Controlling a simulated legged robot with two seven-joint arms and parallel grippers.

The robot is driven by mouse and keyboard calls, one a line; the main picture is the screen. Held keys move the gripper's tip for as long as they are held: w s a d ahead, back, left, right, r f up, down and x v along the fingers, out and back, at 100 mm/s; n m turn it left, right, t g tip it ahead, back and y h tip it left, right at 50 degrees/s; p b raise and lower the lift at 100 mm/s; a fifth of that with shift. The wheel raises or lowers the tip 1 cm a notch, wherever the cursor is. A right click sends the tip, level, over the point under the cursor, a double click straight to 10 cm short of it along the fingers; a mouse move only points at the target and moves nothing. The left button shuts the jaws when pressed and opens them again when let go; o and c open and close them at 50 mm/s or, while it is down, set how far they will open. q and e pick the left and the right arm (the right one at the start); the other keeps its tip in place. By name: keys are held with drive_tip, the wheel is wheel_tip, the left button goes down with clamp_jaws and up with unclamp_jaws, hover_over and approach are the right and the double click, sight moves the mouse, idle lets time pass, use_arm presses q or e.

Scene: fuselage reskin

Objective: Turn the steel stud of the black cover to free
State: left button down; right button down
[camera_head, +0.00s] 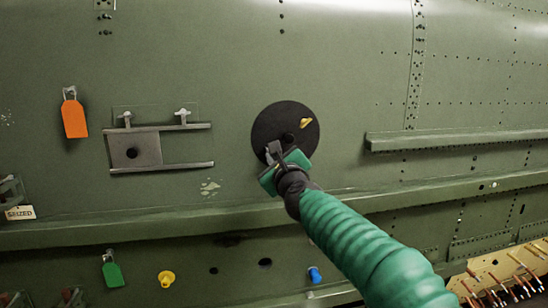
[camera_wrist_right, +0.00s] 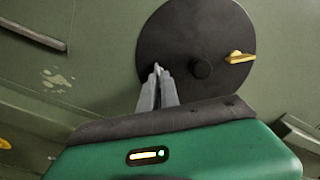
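The black cover (camera_head: 278,118) is a round disc on the green skin, with a dark knob (camera_wrist_right: 201,68) near its middle and a yellow tab (camera_head: 306,123) at its right. The tab also shows in the right wrist view (camera_wrist_right: 240,57). My right gripper (camera_head: 273,147) is at the lower left part of the cover. In the right wrist view its grey fingertips (camera_wrist_right: 157,71) are close together over the disc, left of the knob. I see no steel stud apart from the fingers; they may hide it. I cannot tell contact. My left gripper is not in view.
A grey bracket plate (camera_head: 145,150) with two T-handles and rails is left of the cover. An orange tag (camera_head: 74,118), a green tag (camera_head: 112,274) and a "SEIZED" label (camera_head: 20,213) hang at left. A long ledge (camera_head: 130,232) runs below the cover. A tool board (camera_head: 505,270) is lower right.

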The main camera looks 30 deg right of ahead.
drive_tip(key=shift+w+a, duration=0.1)
idle(0.4)
drive_tip(key=shift+n, duration=0.4)
drive_tip(key=shift+r+n+p, duration=0.15)
drive_tip(key=shift+n+p, duration=0.35)
drive_tip(key=shift+n, duration=3.75)
drive_tip(key=shift+r+n+p, duration=0.1)
drive_tip(key=shift+n+p, duration=0.4)
drive_tip(key=shift+n, duration=3.75)
